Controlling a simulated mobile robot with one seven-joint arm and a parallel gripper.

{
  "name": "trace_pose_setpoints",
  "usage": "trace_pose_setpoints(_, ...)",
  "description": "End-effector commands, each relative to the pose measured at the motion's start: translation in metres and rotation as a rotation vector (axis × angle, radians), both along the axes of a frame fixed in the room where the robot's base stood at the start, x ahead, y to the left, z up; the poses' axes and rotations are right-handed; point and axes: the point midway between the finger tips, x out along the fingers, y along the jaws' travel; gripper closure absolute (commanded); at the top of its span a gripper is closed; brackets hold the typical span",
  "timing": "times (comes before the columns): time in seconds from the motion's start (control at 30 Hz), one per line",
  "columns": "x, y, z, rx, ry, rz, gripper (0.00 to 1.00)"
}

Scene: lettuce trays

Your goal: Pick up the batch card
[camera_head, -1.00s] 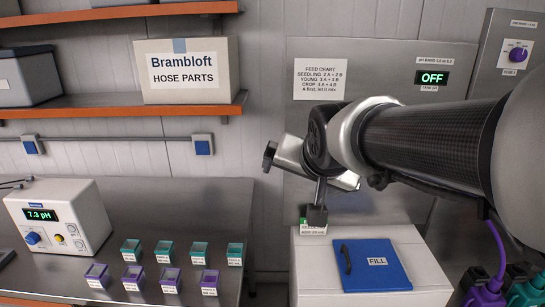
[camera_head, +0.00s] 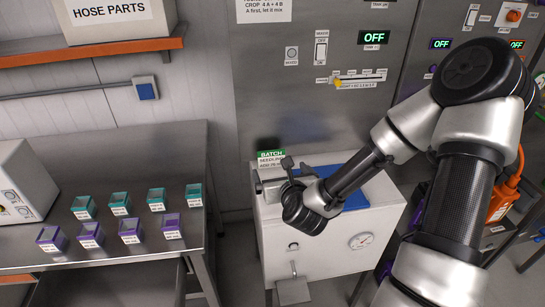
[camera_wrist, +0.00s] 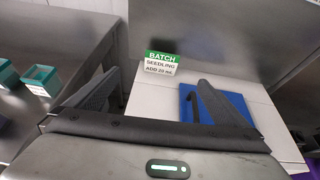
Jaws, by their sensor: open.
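The batch card (camera_head: 271,156) is a small white card with a green top band. It stands at the back left of the white tank's top (camera_head: 335,212), its lower part partly hidden in the head view. In the wrist view the card (camera_wrist: 162,64) reads "BATCH SEEDLING ADD 20 mL" and faces me. My gripper (camera_head: 275,173) is low over the tank's left side, close in front of the card. In the wrist view its fingers (camera_wrist: 157,86) are spread wide with nothing between them, and the card shows beyond them, apart from both.
A blue FILL lid (camera_wrist: 222,106) with a raised dark handle lies right of the card. A steel panel (camera_head: 315,105) rises behind the tank. On the left, a metal bench (camera_head: 150,255) holds several teal and purple pots, with a gap between bench and tank.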

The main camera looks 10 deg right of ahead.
Motion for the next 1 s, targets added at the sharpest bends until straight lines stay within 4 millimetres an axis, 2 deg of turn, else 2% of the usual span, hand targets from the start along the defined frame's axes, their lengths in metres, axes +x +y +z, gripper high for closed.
trace_pose_setpoints(0.17,0.017,-0.002,-0.008,0.037,-0.008,-0.026,0.00)
trace_pose_setpoints(0.5,0.085,-0.002,-0.035,0.033,-0.007,-0.023,0.00)
trace_pose_setpoints(0.6,0.100,-0.002,-0.041,0.032,-0.006,-0.022,0.00)
trace_pose_setpoints(0.87,0.117,-0.003,-0.048,0.030,-0.006,-0.021,0.00)
trace_pose_setpoints(1.0,0.137,-0.004,-0.054,0.030,-0.006,-0.021,0.00)
